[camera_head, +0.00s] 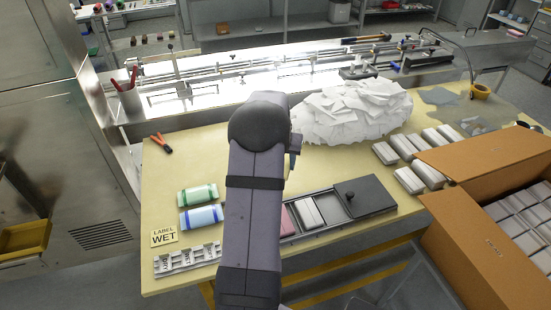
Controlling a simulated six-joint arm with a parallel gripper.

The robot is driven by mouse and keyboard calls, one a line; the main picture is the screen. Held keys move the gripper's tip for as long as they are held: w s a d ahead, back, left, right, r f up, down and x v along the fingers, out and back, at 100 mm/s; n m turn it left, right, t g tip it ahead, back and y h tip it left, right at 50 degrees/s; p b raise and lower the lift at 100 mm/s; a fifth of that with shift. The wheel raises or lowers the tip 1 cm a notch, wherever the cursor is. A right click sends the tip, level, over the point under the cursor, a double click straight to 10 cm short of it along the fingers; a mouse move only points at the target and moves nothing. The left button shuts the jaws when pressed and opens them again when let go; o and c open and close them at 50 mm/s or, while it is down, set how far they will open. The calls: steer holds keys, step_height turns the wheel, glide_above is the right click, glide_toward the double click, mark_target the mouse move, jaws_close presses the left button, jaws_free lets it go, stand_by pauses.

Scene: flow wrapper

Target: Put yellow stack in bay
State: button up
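No yellow stack shows clearly; my arm hides part of the table's middle. A long grey tray (322,226) with bays lies at the table's front. It holds a pink block (287,222) and white blocks (308,213), and a dark lid with a knob (365,196) covers its right end. My arm stands over the tray's left part and hides it. Only a bit of my gripper (294,157) shows past the arm's far end, above the table beyond the tray. Its fingers are mostly hidden, so I cannot tell whether it is open or holds anything.
A heap of white wrappers (350,110) lies behind. White blocks (410,180) and an open carton (485,240) stand right.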

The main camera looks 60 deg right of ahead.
steer(key=m, duration=0.1)
steer(key=s+m, duration=0.1)
steer(key=shift+s+d+f+m+g, duration=0.1)
steer(key=shift+s+f+m+g, duration=0.05)
steer(key=shift+s+m+g, duration=0.2)
steer(key=s+m+g+y+p, duration=0.1)
steer(key=s+m+y+p, duration=0.1)
steer(key=s+m, duration=0.6)
steer(key=s+f+m+g+y+p, duration=0.1)
steer(key=s+m+y+p, duration=0.2)
steer(key=s+m, duration=0.6)
steer(key=m, duration=1)
steer(key=shift+a+f+y, duration=0.25)
steer(key=shift+a+y, duration=0.05)
steer(key=shift+a, duration=0.05)
steer(key=shift+f+g, duration=0.1)
steer(key=shift+g, duration=0.15)
steer(key=shift+f+b, duration=1.1)
steer(key=shift+f, duration=0.8)
steer(key=shift+f+b, duration=1.05)
steer(key=shift+f, duration=0.1)
